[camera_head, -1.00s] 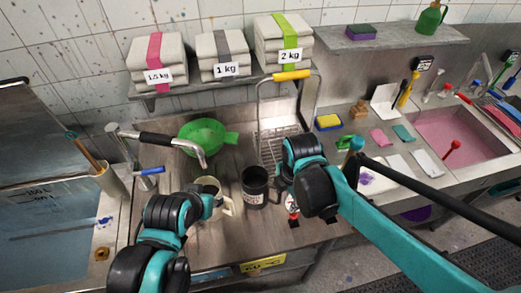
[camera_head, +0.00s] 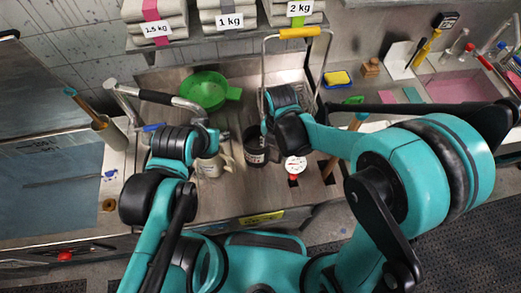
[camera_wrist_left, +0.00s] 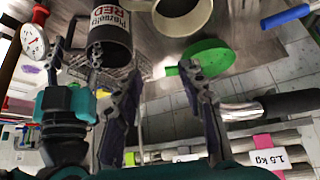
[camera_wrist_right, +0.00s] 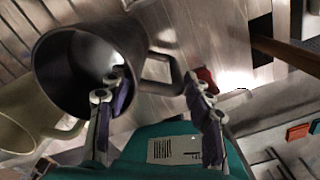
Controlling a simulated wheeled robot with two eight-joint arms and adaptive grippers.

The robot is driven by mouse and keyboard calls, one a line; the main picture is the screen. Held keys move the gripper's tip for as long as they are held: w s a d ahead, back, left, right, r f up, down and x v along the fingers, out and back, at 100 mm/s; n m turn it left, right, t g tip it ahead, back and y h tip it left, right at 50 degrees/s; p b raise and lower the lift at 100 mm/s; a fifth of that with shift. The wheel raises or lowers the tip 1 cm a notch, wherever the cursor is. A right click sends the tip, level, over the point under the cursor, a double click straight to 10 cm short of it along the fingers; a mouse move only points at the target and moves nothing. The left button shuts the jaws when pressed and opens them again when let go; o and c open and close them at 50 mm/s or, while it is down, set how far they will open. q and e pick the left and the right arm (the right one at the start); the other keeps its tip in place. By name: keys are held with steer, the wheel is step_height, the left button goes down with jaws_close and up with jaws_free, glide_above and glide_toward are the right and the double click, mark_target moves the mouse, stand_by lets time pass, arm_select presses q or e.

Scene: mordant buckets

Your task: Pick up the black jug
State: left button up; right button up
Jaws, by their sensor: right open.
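The black jug (camera_head: 255,155) stands on the steel counter, next to a cream jug (camera_head: 209,166). In the right wrist view I look into the black jug (camera_wrist_right: 70,75), whose handle points toward my right gripper (camera_wrist_right: 157,82). This gripper is open: one finger is at the jug's rim on the handle side, the other beyond the handle. I cannot tell whether they touch the jug. My left gripper (camera_wrist_left: 162,85) is open and empty, near the cream jug (camera_wrist_left: 180,18). In the left wrist view the black jug (camera_wrist_left: 112,28) shows a white label with "RED".
A green strainer (camera_head: 205,90) lies behind the jugs, near the tap (camera_head: 165,98). A wire rack with a yellow handle (camera_head: 299,32) stands behind the black jug. A round white dial (camera_head: 296,166) is close on its right. Weight bags (camera_head: 228,12) sit on a shelf above.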

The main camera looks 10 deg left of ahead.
jaws_close()
steer(key=shift+r, duration=0.25)
